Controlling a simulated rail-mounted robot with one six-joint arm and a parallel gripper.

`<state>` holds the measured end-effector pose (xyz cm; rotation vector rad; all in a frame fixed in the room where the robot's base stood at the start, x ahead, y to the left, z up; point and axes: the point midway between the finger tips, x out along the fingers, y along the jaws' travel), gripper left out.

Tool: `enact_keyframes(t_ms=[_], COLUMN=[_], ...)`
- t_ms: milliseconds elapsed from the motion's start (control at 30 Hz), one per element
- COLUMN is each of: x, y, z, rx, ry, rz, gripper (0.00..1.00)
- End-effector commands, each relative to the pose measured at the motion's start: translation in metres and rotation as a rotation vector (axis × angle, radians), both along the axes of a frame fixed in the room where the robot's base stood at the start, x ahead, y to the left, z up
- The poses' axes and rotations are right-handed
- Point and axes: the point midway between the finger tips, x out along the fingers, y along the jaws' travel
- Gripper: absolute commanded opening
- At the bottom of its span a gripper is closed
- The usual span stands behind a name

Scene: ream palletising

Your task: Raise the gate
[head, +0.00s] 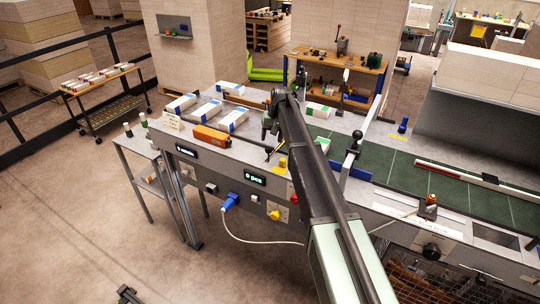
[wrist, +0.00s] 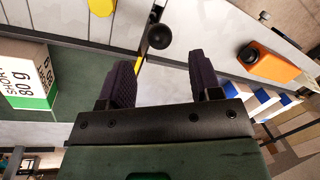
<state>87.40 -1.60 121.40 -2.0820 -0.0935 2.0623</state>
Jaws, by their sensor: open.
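My gripper (head: 270,127) is over the machine deck, partly hidden by my arm in the head view. In the wrist view its two dark ribbed fingers (wrist: 159,60) are apart with nothing between them. A black ball knob (wrist: 159,36) on a thin rod shows just beyond the fingertips, beside a yellow-and-black strip. It appears as a small dark knob (head: 268,149) in the head view. A metal post with a black knob (head: 357,135) and a blue plate (head: 352,172) stand at the green belt. I cannot tell for sure which part is the gate.
An orange box (head: 212,137) lies left of my gripper; it also shows in the wrist view (wrist: 268,62). Several wrapped reams (head: 233,119) lie behind it. A green-banded ream (wrist: 30,78) stands left in the wrist view. The green belt (head: 405,178) runs off to the right.

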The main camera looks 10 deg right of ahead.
Motion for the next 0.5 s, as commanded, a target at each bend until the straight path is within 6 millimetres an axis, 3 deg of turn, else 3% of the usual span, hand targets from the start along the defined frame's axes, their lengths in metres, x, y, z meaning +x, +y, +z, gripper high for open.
enact_keyframes(t_ms=[33, 200, 500], x=[0.0, 0.001, 0.001], y=[0.003, 0.009, 0.011], z=[-0.026, -0.057, -0.058], rx=[0.0, 0.0, 0.0], ry=[0.0, 0.0, 0.0], rz=[0.001, 0.001, 0.0], gripper=[0.58, 0.58, 0.58])
